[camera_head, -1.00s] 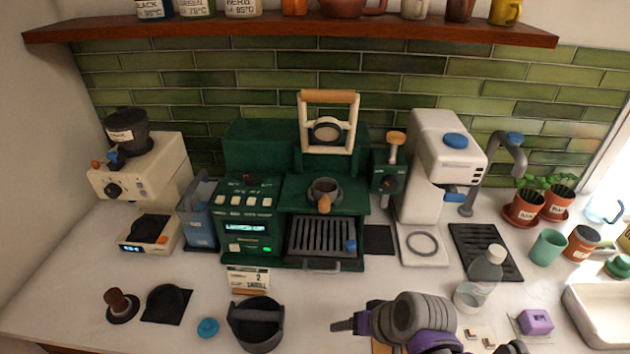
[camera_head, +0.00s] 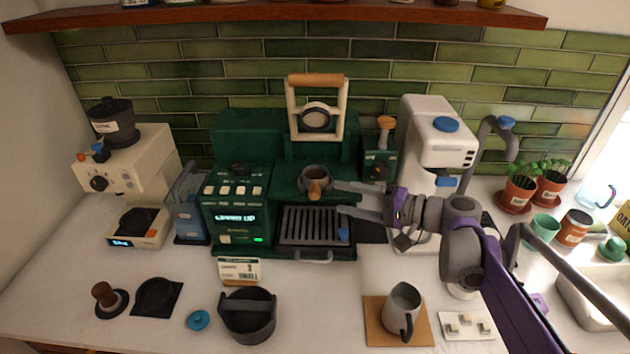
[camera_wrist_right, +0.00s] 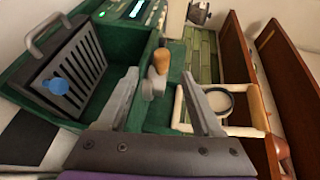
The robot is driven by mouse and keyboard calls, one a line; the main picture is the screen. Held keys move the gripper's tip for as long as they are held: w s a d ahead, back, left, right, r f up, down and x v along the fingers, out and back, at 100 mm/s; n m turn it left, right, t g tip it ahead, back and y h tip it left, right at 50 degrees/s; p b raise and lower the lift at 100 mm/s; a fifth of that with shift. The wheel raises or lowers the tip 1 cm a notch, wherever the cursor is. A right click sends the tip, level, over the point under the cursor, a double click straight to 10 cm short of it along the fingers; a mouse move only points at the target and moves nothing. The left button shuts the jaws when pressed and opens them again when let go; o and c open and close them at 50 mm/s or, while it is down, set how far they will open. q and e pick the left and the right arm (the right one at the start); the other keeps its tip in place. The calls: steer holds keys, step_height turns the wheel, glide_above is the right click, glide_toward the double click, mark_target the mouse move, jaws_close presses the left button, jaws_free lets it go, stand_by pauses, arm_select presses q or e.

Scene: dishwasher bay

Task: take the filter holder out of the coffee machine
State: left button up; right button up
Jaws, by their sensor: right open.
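The green coffee machine (camera_head: 233,140) stands against the tiled wall. The filter holder (camera_head: 315,180) sits at its front, a dark round body with a short wooden handle pointing forward. In the right wrist view its wooden handle (camera_wrist_right: 160,61) shows beyond my fingers. My right gripper (camera_head: 338,198) is open and empty, coming in from the right. Its fingertips are close to the right side of the filter holder, above the drip tray (camera_head: 300,228). In the wrist view the filter holder lies between the lines of the two fingers (camera_wrist_right: 163,80), ahead of them. My left gripper is not in view.
A white machine (camera_head: 425,135) stands right of the coffee machine, behind my right arm. A white lever frame with a wooden bar (camera_head: 316,80) rises above the coffee machine. A black knock bin (camera_head: 247,318) and a grey pitcher (camera_head: 401,308) stand in front.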

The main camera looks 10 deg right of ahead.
mark_target(315, 184)
steer(key=x, duration=0.5)
steer(key=shift+a+r+p, duration=0.1)
steer(key=shift+a+p, duration=0.3)
steer(key=shift+a, duration=0.2)
steer(key=shift+w+a, duration=0.1)
steer(key=shift+w, duration=0.1)
steer(key=shift+s, duration=0.15)
steer(key=shift+c, duration=0.6)
jaws_close()
